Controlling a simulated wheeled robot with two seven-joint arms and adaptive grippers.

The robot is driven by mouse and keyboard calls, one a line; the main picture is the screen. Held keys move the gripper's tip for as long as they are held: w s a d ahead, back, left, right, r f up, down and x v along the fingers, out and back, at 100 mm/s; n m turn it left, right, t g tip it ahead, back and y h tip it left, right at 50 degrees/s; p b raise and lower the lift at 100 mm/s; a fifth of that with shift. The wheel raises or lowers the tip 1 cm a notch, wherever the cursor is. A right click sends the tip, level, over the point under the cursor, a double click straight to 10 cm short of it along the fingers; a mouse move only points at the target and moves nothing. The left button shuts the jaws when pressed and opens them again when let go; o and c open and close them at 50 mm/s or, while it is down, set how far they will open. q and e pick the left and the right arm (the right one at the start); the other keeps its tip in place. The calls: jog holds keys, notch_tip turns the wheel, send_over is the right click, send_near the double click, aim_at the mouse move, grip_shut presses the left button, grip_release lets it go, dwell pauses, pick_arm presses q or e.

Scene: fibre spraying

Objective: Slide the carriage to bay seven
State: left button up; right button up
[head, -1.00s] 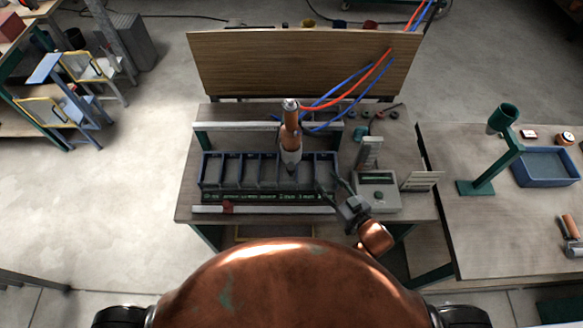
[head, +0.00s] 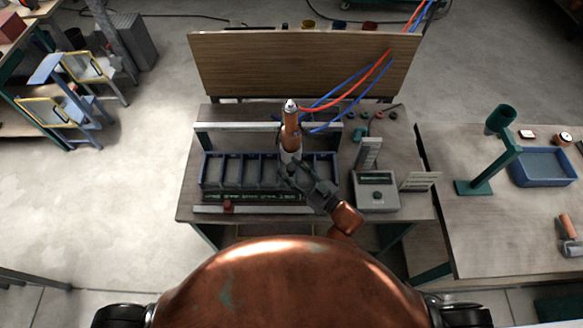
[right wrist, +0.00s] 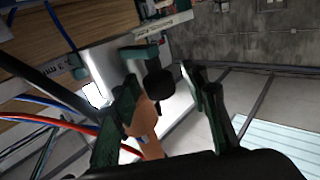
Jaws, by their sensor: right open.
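The carriage appears to be the upright orange-and-grey spray unit (head: 291,128) with hoses, standing over the bay box. The box (head: 203,184) is blue-grey, with a row of several bays and a green numbered strip (head: 250,197) along its front; the numbers are too small to read. My right gripper (head: 286,174) is open at the unit's lower end, covering its tip and some right-hand bays. In the right wrist view, the open fingers (right wrist: 170,105) are on either side of an orange part (right wrist: 143,122) and a dark knob (right wrist: 158,84). Contact cannot be told. My left gripper is not in view.
A grey control box (head: 377,192) stands right of the box. Red and blue hoses (head: 345,92) trail to the upper right. A green stand (head: 489,170) is farther right.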

jog(key=shift+c, duration=0.2)
grip_shut()
dwell(0.4)
